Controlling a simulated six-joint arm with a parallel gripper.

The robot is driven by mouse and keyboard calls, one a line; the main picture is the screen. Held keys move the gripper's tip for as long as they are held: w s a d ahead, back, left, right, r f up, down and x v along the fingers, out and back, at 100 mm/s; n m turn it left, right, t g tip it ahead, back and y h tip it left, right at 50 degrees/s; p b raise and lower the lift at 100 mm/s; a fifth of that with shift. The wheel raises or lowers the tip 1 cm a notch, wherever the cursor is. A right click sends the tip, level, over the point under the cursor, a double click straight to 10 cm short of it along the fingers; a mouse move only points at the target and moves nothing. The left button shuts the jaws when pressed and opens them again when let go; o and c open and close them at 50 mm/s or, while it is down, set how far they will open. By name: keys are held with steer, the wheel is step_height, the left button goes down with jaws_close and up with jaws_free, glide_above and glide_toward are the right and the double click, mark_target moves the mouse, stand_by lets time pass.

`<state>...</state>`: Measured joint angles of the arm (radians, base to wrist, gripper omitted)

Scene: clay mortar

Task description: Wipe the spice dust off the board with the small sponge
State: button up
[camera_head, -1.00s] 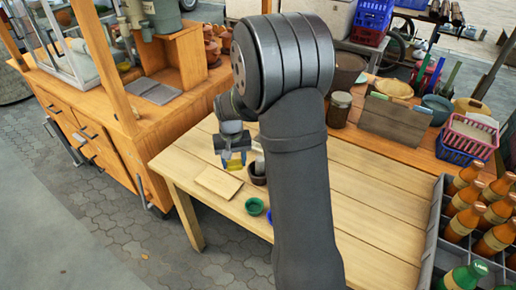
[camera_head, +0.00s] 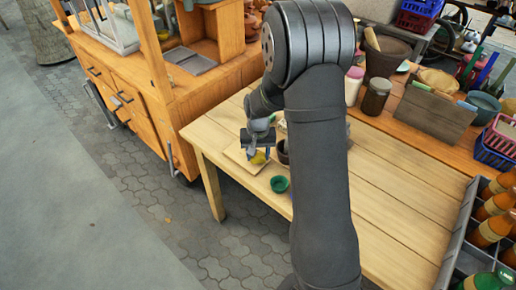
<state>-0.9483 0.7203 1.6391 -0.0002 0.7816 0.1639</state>
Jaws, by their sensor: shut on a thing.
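The small wooden board (camera_head: 236,156) lies near the left end of the pale plank table. My gripper (camera_head: 258,153) is over the board, pointing down, shut on the small yellow sponge (camera_head: 259,158). The sponge is low, at or just above the board's surface; I cannot tell whether it touches. My gripper and the sponge hide part of the board. Spice dust cannot be made out at this size.
A dark cup or mortar (camera_head: 283,152) stands just right of the board, partly behind my arm. A small green bowl (camera_head: 279,184) sits in front of it. A bottle crate (camera_head: 455,245) is at the right. The table's left edge is close to the board.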

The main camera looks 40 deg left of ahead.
mark_target(237, 150)
steer(key=shift+f, duration=0.6)
steer(key=shift+a+f, duration=0.2)
steer(key=shift+f, duration=0.1)
steer(key=shift+a+r, duration=0.15)
steer(key=shift+a, duration=0.3)
steer(key=shift+c, duration=0.4)
steer(key=shift+a+f, duration=0.2)
steer(key=shift+a, duration=2.75)
steer(key=shift+a+r, duration=0.15)
steer(key=shift+a, duration=1.4)
steer(key=shift+a+f, duration=0.2)
steer(key=shift+a, duration=0.15)
steer(key=shift+r, duration=0.15)
steer(key=shift+d, duration=5.6)
steer(key=shift+r, duration=4)
